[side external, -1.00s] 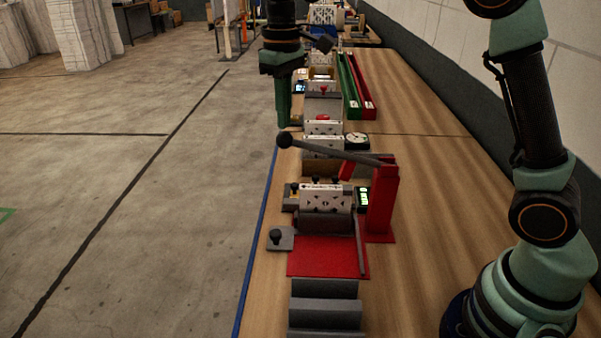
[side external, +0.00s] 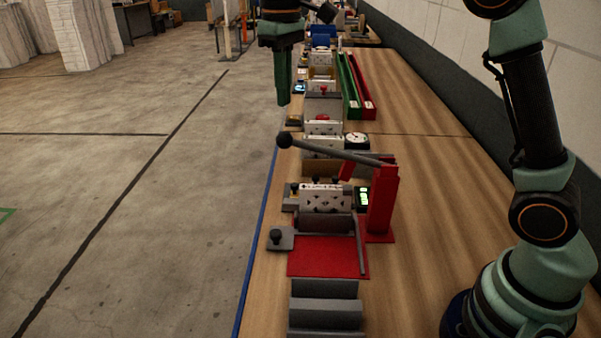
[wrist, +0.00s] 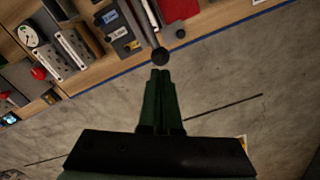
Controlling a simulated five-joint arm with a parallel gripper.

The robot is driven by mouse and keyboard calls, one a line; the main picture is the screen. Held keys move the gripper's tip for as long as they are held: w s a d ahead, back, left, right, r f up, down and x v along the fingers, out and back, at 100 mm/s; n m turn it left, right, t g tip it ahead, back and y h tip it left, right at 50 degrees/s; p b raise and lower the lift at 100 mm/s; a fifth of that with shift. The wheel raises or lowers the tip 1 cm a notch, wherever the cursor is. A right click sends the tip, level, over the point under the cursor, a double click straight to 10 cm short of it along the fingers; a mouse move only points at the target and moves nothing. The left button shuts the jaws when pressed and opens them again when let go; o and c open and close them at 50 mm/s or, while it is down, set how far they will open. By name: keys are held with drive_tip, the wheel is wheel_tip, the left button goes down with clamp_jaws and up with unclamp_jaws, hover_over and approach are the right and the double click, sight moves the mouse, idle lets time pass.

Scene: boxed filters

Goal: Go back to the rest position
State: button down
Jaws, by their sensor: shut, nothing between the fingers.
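My gripper (side external: 284,102) hangs in the air, fingers pointing down, at the upper middle of the side view, by the bench's left edge. Its green fingers are together with nothing between them. In the wrist view the gripper (wrist: 162,72) is also shut, with bare floor behind it and a dark round knob (wrist: 160,57) just beyond the tips. In the side view, a lever with a round knob (side external: 284,140) on a red stand (side external: 382,200) is nearer the camera than the gripper.
A row of fixtures runs along the wooden bench (side external: 440,220). It includes a red plate (side external: 328,256), grey stepped blocks (side external: 325,305) and a round dial (side external: 355,140). Green (side external: 349,86) and red (side external: 364,90) rails lie behind. Open floor (side external: 120,190) is to the left.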

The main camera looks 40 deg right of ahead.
drive_tip(key=shift+s+d+r, duration=0.15)
drive_tip(key=shift+s, duration=0.1)
drive_tip(key=s+d+f+m+t, duration=0.1)
drive_tip(key=s+d+f+t, duration=0.1)
drive_tip(key=s, duration=0.6)
drive_tip(key=s+d+f+m+t, duration=0.2)
drive_tip(key=s+d+f+t, duration=0.1)
drive_tip(key=s, duration=0.6)
drive_tip(key=shift+d+f+t, duration=0.3)
drive_tip(key=shift+d+f, duration=0.25)
drive_tip(key=shift+d, duration=0.1)
